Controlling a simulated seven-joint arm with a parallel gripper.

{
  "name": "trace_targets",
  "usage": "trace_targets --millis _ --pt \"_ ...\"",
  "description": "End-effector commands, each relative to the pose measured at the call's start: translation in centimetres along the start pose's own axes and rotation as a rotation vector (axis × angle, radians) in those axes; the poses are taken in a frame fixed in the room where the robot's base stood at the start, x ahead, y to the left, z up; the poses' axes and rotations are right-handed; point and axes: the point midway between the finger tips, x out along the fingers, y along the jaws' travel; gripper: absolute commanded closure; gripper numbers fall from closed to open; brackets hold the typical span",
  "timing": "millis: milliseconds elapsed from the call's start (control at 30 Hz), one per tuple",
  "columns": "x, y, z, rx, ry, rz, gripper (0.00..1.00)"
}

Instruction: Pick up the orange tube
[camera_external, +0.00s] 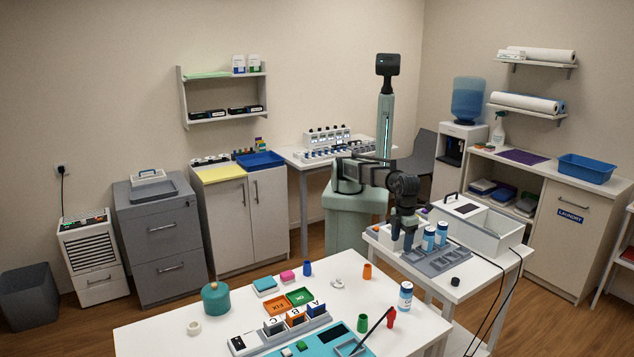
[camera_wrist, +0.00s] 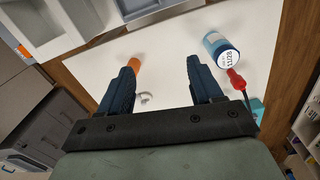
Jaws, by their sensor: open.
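The orange tube (camera_external: 367,271) stands on the white front table, near its back edge. In the wrist view, the orange tube (camera_wrist: 134,64) shows just beyond the left finger's tip, which partly covers it. My gripper (camera_external: 404,240) points down in the external view, behind and to the right of the tube.
A grey tray (camera_external: 440,260) and two blue bottles (camera_external: 429,238) occupy the side table near my gripper.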

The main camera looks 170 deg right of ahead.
Motion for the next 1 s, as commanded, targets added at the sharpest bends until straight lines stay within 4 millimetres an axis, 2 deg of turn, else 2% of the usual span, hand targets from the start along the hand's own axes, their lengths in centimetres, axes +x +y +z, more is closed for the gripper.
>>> trace_targets --millis 33,100,267,367,400,500,800,1000 --pt "0.3 1.1 -1.6 0.022 -0.001 0.001 0.35" --pt "0.7 2.3 -3.3 0.043 -0.002 0.001 0.35" --pt "1.5 5.0 -6.6 0.073 -0.003 0.001 0.35" --pt "2.2 7.3 -8.1 0.064 -0.004 -0.001 0.35" --pt "2.8 8.5 -7.8 0.025 -0.003 -0.004 0.35" --pt "3.1 9.4 -7.2 -0.077 0.001 -0.012 0.35" --pt "3.1 9.2 -7.2 -0.303 0.010 -0.025 0.35" --pt "4.2 9.2 -7.2 -0.346 0.010 -0.024 0.35"
